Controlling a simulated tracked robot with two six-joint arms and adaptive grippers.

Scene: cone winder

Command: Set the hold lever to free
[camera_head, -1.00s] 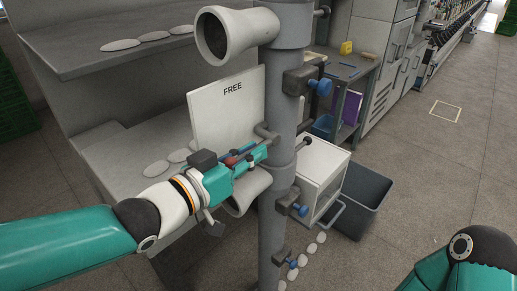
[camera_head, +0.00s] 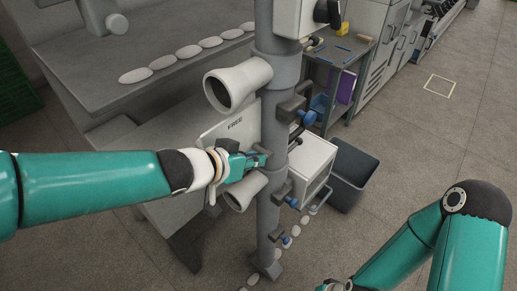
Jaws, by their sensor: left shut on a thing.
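A white plate marked FREE (camera_head: 226,126) stands behind the grey column (camera_head: 268,115), beside the left gripper. My left gripper (camera_head: 262,159) reaches in from the left to the column, just below the plate. It is shut on the hold lever, which is mostly hidden by the fingers, so its exact angle cannot be told. My right arm is at the lower right, with its wrist cut off by the bottom edge; its fingers do not show.
Pale funnels show above (camera_head: 238,82) and below (camera_head: 246,190) the gripper. Blue-knobbed clamps (camera_head: 306,118) sit on the column. A white box (camera_head: 312,168) and dark bin (camera_head: 352,172) stand to its right. Open floor (camera_head: 420,150) lies further right.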

